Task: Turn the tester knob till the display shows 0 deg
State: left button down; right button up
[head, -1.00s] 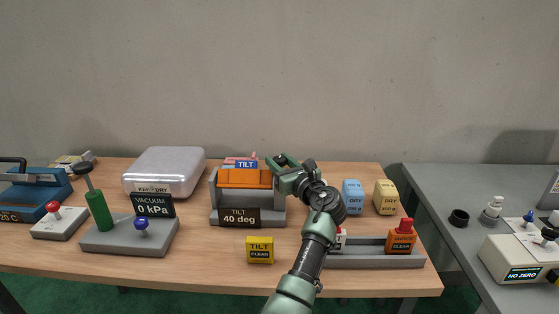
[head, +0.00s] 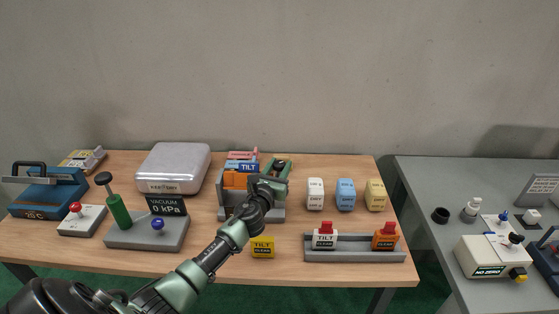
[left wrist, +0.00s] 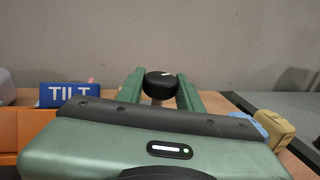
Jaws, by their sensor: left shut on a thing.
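The tilt tester (head: 224,205) is a grey stand with an orange block (head: 236,181) and a blue TILT sign (head: 249,168). My left arm crosses in front of it and hides its angle display. My left gripper (head: 281,167) is at the tester's upper right. In the left wrist view, the black round knob (left wrist: 160,84) with a white pointer mark sits between the two green fingers, which are shut on it. The blue TILT sign also shows at left there (left wrist: 69,94). My right gripper is not in view.
White, blue and yellow blocks (head: 345,195) stand right of the tester. A grey rack (head: 354,255) holds white and orange tags; a yellow TILT tag (head: 262,247) lies in front. A vacuum pump (head: 148,234) and silver case (head: 175,165) are left. A grey table (head: 425,180) is right.

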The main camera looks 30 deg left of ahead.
pick_arm(q)
jog(key=shift+a+f+m+h+b, duration=0.15)
jog(key=shift+m+h+b, duration=0.15)
jog(key=shift+m+h, duration=0.45)
jog(key=m+h+b, duration=0.2)
jog(key=h+b, duration=0.1)
jog(key=m+h+b, duration=0.1)
jog(key=h+b, duration=0.2)
jog(key=shift+f+m+h, duration=0.15)
jog(key=shift+m+h, duration=0.1)
jog(key=shift+m, duration=0.1)
jog(key=shift+r+m+h+b, duration=0.25)
jog(key=shift+m+h+b, duration=0.25)
jog(key=shift+h+b, duration=0.4)
jog(key=c, duration=0.9)
grip_release()
jog(key=shift+c, duration=0.2)
